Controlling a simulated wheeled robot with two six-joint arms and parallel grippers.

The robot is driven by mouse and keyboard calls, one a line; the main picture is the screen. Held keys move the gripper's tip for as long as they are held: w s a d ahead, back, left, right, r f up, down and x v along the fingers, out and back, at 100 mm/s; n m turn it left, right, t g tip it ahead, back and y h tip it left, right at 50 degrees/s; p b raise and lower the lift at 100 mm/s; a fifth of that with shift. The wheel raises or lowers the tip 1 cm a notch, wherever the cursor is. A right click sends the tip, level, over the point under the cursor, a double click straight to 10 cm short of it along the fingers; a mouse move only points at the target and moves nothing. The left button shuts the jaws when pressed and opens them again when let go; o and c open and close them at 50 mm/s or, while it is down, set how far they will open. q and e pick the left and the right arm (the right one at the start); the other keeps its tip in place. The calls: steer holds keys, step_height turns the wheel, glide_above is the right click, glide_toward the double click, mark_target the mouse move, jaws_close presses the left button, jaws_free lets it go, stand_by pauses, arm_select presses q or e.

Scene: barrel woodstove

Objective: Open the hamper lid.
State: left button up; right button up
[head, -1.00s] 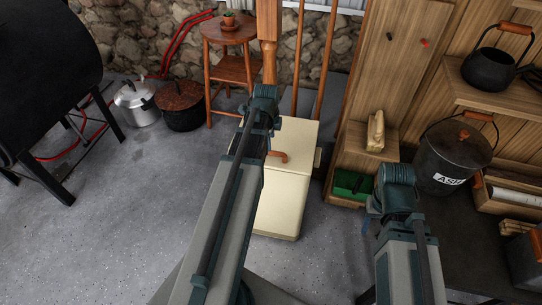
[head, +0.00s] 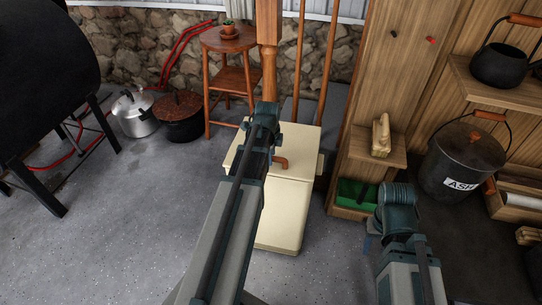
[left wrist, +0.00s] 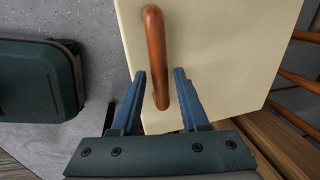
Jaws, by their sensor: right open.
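The hamper (head: 283,210) is a cream box with a flat lid (head: 301,141), standing on the floor in the middle of the head view. The lid is down. A brown wooden handle (head: 281,163) is on it; the handle also shows in the left wrist view (left wrist: 155,50). My left gripper (left wrist: 160,78) is open, its blue fingers on either side of the handle's near end, with gaps visible. In the head view my left arm covers part of the hamper and hides these fingers. My right gripper (head: 368,243) is open, mostly hidden by its wrist, right of the hamper.
A wooden post (head: 267,50) and rods stand behind the hamper. A wooden shelf unit (head: 352,110) with a green bin (head: 353,193) is close on its right. An ash bucket (head: 460,165) stands further right. The floor (head: 110,230) to the left is clear.

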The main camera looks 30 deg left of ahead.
arm_select(q)
jaws_close()
stand_by(1.2)
